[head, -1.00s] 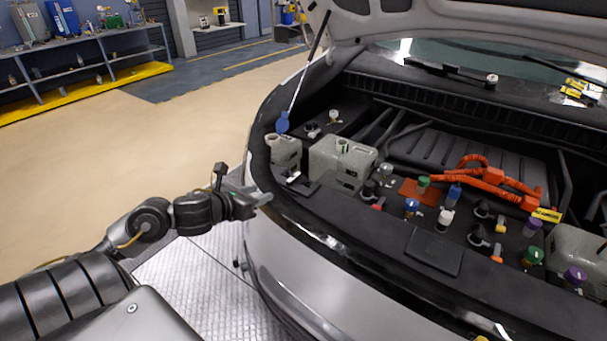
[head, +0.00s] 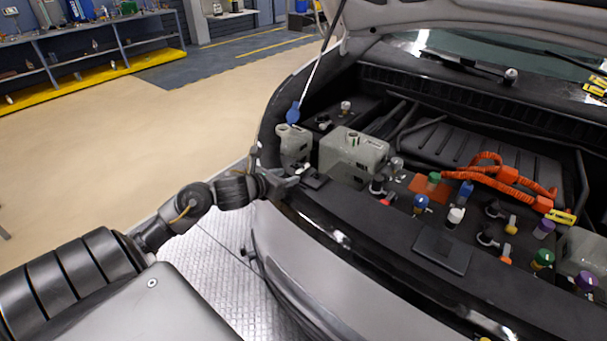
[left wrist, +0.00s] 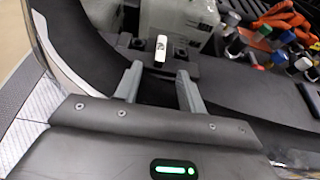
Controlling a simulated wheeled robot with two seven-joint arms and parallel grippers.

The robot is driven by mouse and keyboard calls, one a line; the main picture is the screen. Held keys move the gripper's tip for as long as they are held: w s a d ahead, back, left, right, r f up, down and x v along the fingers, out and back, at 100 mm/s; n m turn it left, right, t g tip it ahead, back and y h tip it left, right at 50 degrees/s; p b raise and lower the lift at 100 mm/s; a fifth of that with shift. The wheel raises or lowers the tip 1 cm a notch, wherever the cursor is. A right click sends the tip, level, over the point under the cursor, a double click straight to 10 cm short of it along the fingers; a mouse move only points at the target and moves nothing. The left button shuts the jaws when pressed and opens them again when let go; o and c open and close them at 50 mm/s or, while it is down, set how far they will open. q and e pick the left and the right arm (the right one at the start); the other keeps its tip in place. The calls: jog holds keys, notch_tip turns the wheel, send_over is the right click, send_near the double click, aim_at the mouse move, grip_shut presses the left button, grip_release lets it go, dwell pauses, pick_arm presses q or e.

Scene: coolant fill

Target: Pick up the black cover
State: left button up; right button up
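A small flat black cover (head: 316,181) lies on the dark front ledge of the engine bay, in front of the grey reservoirs. In the left wrist view a black piece with a white label-like part (left wrist: 161,47) lies just beyond my fingertips. My left gripper (head: 291,179) is at the front left edge of the bay, close to the cover. In the left wrist view its two fingers (left wrist: 160,72) are apart with nothing held between them. I cannot tell whether the tips touch the black piece. A larger flat black plate (head: 442,250) lies further right on the ledge. My right gripper is out of view.
Grey reservoirs (head: 352,155) stand right behind the small cover. Several coloured caps, such as a blue one (head: 421,202), stand to the right. The raised hood (head: 450,18) hangs above. Open floor (head: 130,150) lies to the left.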

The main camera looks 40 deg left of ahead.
aim_at(298, 172)
pick_arm(q)
jog(key=x, duration=0.4)
jog(key=shift+w+r+p, duration=0.1)
jog(key=shift+r+p, duration=0.1)
jog(key=shift+p, duration=0.15)
jog(key=shift+w+f, duration=0.15)
jog(key=shift+w, duration=0.05)
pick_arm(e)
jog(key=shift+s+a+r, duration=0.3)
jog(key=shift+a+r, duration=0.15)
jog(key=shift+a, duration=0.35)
pick_arm(q)
jog(key=shift+c, duration=0.3)
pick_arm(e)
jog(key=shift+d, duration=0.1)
pick_arm(q)
grip_shut()
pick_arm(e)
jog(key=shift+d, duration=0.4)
